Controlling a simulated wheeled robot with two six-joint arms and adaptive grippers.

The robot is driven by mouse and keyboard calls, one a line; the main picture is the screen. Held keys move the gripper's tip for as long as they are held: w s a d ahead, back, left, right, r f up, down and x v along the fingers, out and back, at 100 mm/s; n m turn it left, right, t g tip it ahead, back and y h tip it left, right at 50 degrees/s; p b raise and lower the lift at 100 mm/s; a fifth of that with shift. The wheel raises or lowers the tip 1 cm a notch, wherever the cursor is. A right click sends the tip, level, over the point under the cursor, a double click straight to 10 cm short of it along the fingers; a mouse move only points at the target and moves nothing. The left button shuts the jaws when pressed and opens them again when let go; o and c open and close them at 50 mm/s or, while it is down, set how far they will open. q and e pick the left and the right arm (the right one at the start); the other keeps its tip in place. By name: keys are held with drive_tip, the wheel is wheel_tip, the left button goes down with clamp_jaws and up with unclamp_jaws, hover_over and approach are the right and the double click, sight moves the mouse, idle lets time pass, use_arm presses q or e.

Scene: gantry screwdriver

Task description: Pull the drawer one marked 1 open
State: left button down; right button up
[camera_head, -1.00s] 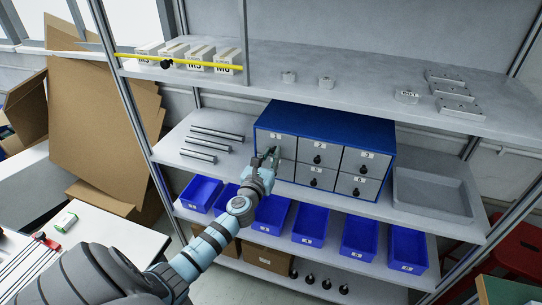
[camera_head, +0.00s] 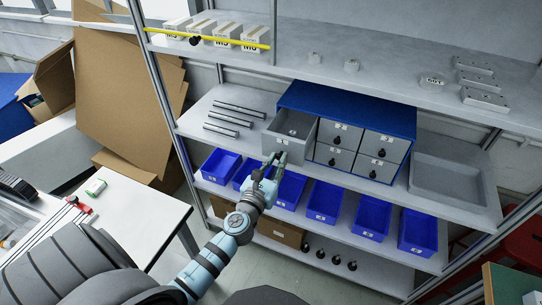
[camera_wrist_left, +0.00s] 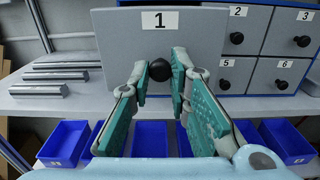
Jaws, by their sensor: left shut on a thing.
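The blue drawer cabinet (camera_head: 345,97) stands on the middle shelf with several grey drawers. Drawer one (camera_head: 291,131), top left, is pulled out well past the cabinet front, and its inside shows from above. In the left wrist view its front (camera_wrist_left: 200,40) bears the label 1, with a round black knob (camera_wrist_left: 160,70) below it. My left gripper (camera_head: 277,160) is at the drawer front; in the wrist view its green-padded fingers (camera_wrist_left: 163,76) are shut on the knob, one on each side. The right gripper is not in view.
The other drawers, such as drawer 2 (camera_head: 339,134), are closed. Metal rods (camera_head: 229,118) lie left of the cabinet and a grey tray (camera_head: 447,178) stands right. Blue bins (camera_head: 325,200) line the shelf below. A white table (camera_head: 130,215) is at lower left.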

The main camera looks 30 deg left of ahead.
use_arm(q)
drive_tip(key=c, duration=1.5)
unclamp_jaws()
drive_tip(key=shift+s, duration=0.25)
drive_tip(key=shift+w+d, duration=0.1)
drive_tip(key=s, duration=0.4)
drive_tip(key=s+d, duration=0.1)
drive_tip(key=s, duration=0.3)
drive_tip(key=s+d, duration=0.1)
drive_tip(key=s, duration=0.2)
drive_tip(key=shift+s, duration=0.4)
